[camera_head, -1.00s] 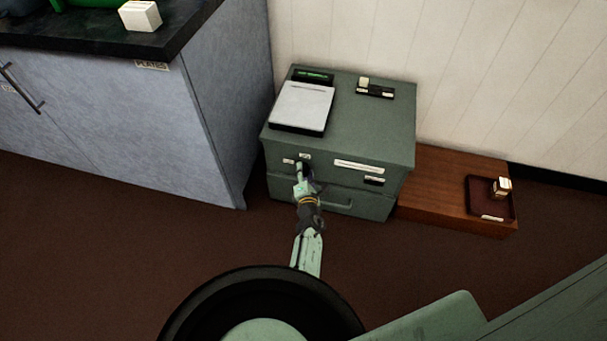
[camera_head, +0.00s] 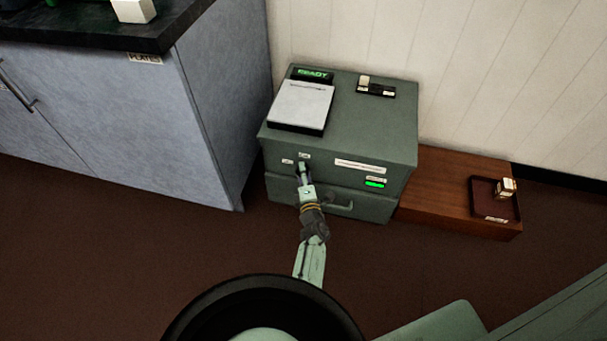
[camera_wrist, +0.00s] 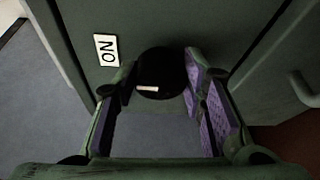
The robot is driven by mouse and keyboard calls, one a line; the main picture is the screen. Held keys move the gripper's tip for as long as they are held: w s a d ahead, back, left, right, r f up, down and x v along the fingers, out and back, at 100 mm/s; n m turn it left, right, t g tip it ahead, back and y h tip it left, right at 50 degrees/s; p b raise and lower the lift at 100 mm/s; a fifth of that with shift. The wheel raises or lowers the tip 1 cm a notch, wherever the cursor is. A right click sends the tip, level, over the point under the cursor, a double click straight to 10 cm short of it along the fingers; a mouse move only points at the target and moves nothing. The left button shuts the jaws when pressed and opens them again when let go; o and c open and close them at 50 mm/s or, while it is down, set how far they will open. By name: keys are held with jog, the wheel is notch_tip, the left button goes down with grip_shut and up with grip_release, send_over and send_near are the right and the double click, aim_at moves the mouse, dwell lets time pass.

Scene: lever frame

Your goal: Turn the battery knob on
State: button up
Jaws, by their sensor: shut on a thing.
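The battery knob (camera_wrist: 160,75) is a round black knob with a pale mark, on the front of a green cabinet (camera_head: 372,133). In the wrist view it sits between the fingertips of my gripper (camera_wrist: 163,84), which is shut on it. A white "ON" label (camera_wrist: 106,50) is on the panel beside the knob. In the head view my gripper (camera_head: 304,175) reaches the upper left of the cabinet front and mostly hides the knob. A small panel light (camera_head: 375,184) glows green, and the display (camera_head: 313,74) on top reads "READY" in green.
A white-topped device (camera_head: 302,105) and a small black block strip (camera_head: 376,87) sit on the cabinet. A blue-grey counter (camera_head: 150,120) stands close on the left. A low wooden bench (camera_head: 440,185) with a dark tray (camera_head: 484,207) is on the right. Brown floor in front is open.

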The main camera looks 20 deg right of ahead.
aim_at(301, 146)
jog(key=o, duration=1.2)
jog(key=shift+c, duration=0.2)
jog(key=o, duration=0.5)
jog(key=r, duration=1)
jog(key=shift+w+a, duration=0.2)
jog(key=shift+a, duration=0.1)
jog(key=shift+r, duration=0.1)
jog(key=shift+d+r, duration=0.1)
jog(key=shift+r, duration=0.1)
jog(key=c, duration=0.5)
jog(key=shift+s+d+f, duration=0.1)
jog(key=shift+d+f, duration=0.05)
jog(key=shift+f, duration=0.05)
